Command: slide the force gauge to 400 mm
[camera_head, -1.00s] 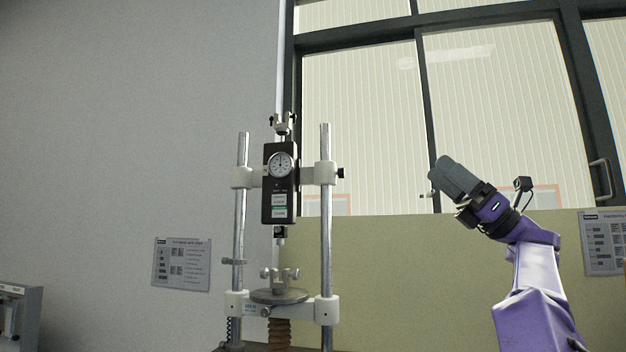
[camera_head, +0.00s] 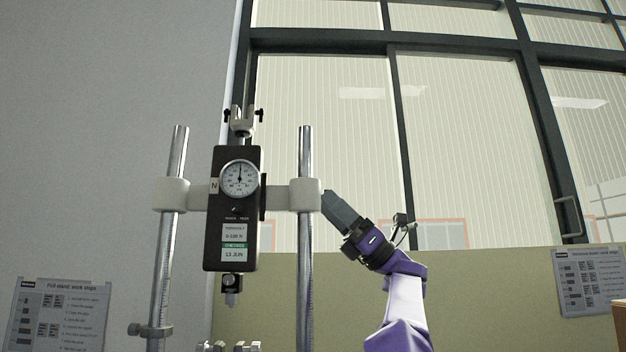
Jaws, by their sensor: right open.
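The force gauge (camera_head: 233,210) is a black box with a round white dial, upright between two steel columns. It is carried on a white crossbar with a clamp collar on the left column (camera_head: 171,195) and one on the right column (camera_head: 305,194). My right gripper (camera_head: 335,203) is just right of the right collar, its grey fingers pointing up and left. Whether the fingers touch the collar or stand in front of or behind its side knob, I cannot tell; the knob is not visible. My right gripper is open. My left gripper is not in view.
A small stop collar (camera_head: 150,330) sits low on the left column. A clamp head (camera_head: 243,120) tops the gauge, and grip parts (camera_head: 232,347) show at the bottom edge. A low yellowish panel (camera_head: 480,300) and windows stand behind. Printed sheets hang at both sides.

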